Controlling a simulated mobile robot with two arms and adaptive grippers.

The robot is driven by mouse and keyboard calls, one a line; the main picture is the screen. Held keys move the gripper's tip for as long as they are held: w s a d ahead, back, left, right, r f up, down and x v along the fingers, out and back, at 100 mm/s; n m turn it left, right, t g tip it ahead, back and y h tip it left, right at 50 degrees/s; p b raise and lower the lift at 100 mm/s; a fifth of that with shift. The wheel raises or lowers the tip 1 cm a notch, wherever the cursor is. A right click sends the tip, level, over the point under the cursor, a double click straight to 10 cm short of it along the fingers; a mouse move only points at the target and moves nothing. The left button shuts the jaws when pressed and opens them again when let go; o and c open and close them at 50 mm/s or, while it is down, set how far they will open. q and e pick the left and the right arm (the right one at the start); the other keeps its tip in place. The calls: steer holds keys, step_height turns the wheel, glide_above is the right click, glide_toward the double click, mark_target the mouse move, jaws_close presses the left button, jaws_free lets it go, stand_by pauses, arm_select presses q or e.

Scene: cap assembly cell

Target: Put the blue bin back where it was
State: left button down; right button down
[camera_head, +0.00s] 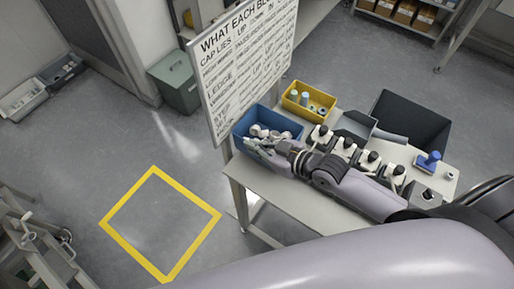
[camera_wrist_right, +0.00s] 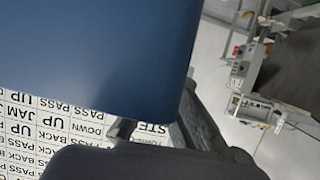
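The blue bin (camera_head: 282,120) sits at the left end of the table, beside the sign board, and holds several pale, rounded parts. Its blue wall (camera_wrist_right: 95,50) fills the upper left of the right wrist view at close range. My right gripper (camera_head: 254,146) is at the bin's near left side, its fingers against or just over the rim. Dark gripper parts show below and beside the blue wall in the wrist view. Whether the fingers are closed on the wall is hidden. I cannot tell whether the bin rests on the table. My left gripper is not in view.
A yellow bin (camera_head: 308,101) with several parts stands behind the blue bin. The sign board (camera_head: 247,62) stands close on the left. Several black-and-white fixtures (camera_head: 347,147) line the table. A yellow square outline (camera_head: 192,193) marks empty floor at left. A dark bin (camera_head: 410,122) is behind the table.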

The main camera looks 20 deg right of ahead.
steer(key=shift+w+d+r, duration=0.1)
steer(key=shift+w+d, duration=0.2)
step_height(320, 180, down, 3)
steer(key=shift+f, duration=0.3)
steer(key=shift+f, duration=0.2)
steer(key=c, duration=1.8)
jaws_free()
